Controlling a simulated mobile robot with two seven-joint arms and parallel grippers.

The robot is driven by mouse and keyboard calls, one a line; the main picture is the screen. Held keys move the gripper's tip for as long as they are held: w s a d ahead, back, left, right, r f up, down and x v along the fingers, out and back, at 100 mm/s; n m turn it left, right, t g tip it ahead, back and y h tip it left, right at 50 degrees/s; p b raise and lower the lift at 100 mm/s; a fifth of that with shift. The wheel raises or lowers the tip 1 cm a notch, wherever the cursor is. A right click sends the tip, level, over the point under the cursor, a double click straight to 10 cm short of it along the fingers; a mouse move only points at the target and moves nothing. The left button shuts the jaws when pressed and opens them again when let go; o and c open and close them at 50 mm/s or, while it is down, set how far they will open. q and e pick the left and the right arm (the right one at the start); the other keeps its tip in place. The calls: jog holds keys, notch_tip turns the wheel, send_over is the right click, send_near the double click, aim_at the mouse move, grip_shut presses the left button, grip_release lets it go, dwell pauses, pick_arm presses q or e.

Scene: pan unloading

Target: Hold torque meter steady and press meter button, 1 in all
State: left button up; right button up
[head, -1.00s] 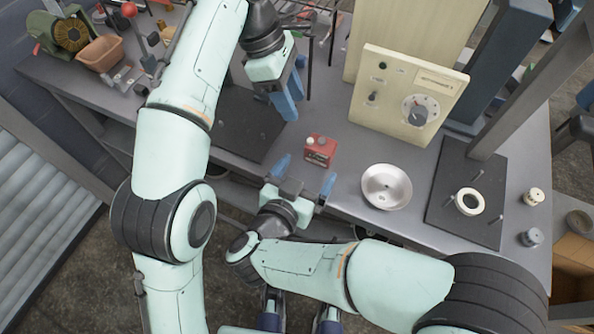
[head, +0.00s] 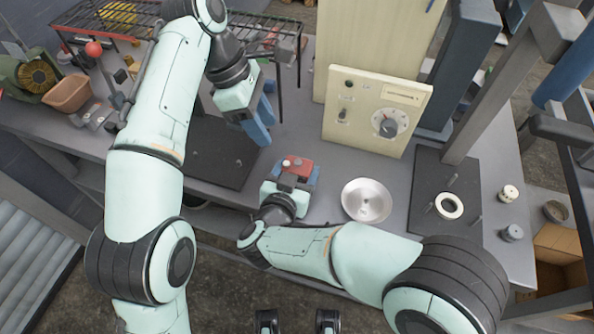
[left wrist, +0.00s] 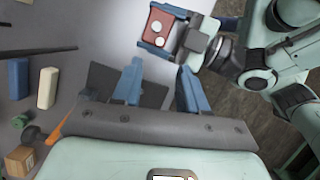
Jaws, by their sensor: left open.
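The torque meter appears to be the small red box (head: 299,166) near the table's front edge; its top also shows in the left wrist view (left wrist: 153,33). Pale round parts sit on its top, one of them likely the button (left wrist: 156,26). My right gripper (head: 291,175) is at the box from the front, with its blue fingers around it; I cannot tell whether they press on it. My left gripper (head: 262,128) is open and empty, behind and left of the box, above the table. Its two spread fingers show in the left wrist view (left wrist: 160,82).
A metal bowl (head: 366,186) stands just right of my right gripper. A cream panel with a dial (head: 375,118) stands behind it. A dark plate with a white ring (head: 449,206) lies to the right. A dark mat (head: 215,165) lies left, under my left arm.

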jog(key=c, duration=0.5)
pick_arm(q)
grip_shut()
dwell(1.2)
